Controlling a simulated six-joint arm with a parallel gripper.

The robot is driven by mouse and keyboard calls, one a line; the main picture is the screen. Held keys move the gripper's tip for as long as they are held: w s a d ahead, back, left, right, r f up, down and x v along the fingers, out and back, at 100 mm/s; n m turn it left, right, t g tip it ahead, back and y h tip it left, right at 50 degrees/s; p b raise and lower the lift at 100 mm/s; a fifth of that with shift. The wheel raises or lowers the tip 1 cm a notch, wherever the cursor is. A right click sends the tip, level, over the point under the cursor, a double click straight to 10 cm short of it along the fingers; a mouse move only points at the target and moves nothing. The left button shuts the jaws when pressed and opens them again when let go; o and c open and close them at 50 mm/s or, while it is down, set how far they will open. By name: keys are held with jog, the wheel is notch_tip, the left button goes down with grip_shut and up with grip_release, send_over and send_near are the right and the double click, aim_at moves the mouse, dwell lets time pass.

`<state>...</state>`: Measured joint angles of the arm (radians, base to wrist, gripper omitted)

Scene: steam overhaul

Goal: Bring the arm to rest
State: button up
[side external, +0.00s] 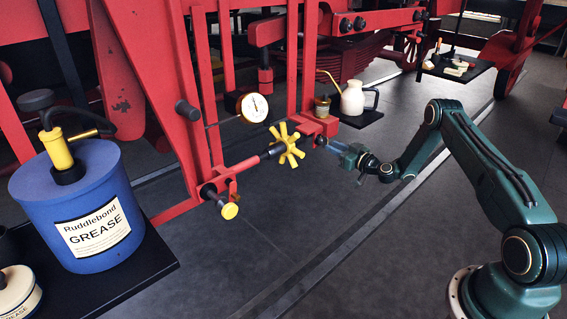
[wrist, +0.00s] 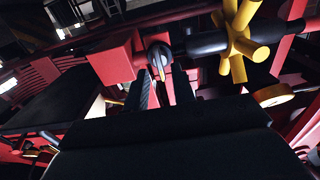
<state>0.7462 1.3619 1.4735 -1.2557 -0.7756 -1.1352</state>
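My green arm reaches in from the right in the side view. My gripper (side external: 331,147) points left at a red block (side external: 313,125) under the red frame. In the wrist view the two dark fingers of my gripper (wrist: 162,88) stand apart with a gap between them. A dark round knob with a yellowish pointer or lever (wrist: 160,58) shows beyond that gap, on the face of the red block (wrist: 118,62). Nothing is seen held between the fingers. Whether a fingertip touches the knob I cannot tell.
A yellow spoked handwheel (side external: 287,147) on a dark shaft is close left of my gripper. A gauge (side external: 254,107), a white oil can (side external: 353,98) on a black shelf, and a blue grease drum (side external: 78,205) stand around. The floor (side external: 330,215) below is clear.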

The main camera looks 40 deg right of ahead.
jog(key=shift+w, duration=1.55)
jog(key=shift+c, duration=0.4)
grip_shut()
